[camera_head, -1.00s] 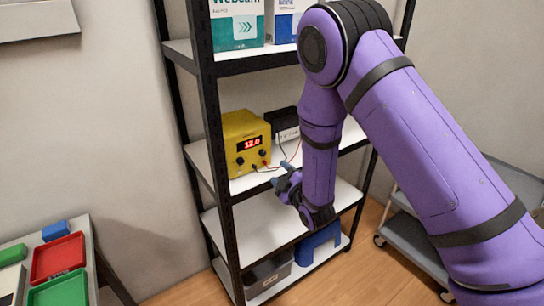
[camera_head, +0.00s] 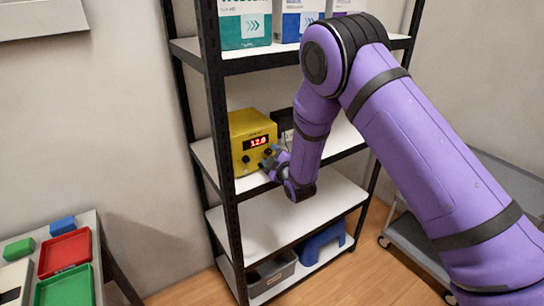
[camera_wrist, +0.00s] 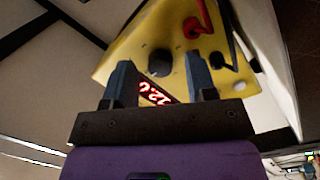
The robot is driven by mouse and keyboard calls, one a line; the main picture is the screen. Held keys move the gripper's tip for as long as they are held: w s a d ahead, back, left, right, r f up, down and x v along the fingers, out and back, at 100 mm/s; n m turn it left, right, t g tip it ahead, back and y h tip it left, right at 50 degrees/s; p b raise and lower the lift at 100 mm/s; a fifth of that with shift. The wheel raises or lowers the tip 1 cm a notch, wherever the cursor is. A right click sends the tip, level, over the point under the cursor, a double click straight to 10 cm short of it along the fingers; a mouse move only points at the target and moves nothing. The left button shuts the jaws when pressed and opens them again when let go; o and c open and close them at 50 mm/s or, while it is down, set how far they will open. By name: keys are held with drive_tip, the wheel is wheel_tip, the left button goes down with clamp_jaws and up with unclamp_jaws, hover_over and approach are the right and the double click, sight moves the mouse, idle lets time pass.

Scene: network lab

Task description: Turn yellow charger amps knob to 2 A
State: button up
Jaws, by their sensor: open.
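The yellow charger (camera_head: 249,130) stands on the middle shelf, with a red lit display (camera_head: 257,142) that seems to read 12.0. Its front has a dark knob (camera_head: 246,159) at left and another dark knob (camera_head: 268,151) at right, beside my gripper. My gripper (camera_head: 268,162) is at the charger's lower right front. In the wrist view the charger (camera_wrist: 118,52) appears tilted, and my gripper (camera_wrist: 160,75) is open, its two fingers either side of a round dark knob (camera_wrist: 160,62). I cannot tell whether they touch it, nor read any amps marking.
A red lead (camera_wrist: 197,20) and a black lead plug into the charger face near the fingers. A black shelf post (camera_head: 221,150) stands just left of the charger. Boxes (camera_head: 245,22) sit on the shelf above; a blue step stool (camera_head: 322,241) is below.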

drive_tip(key=c, duration=0.9)
drive_tip(key=shift+c, duration=0.2)
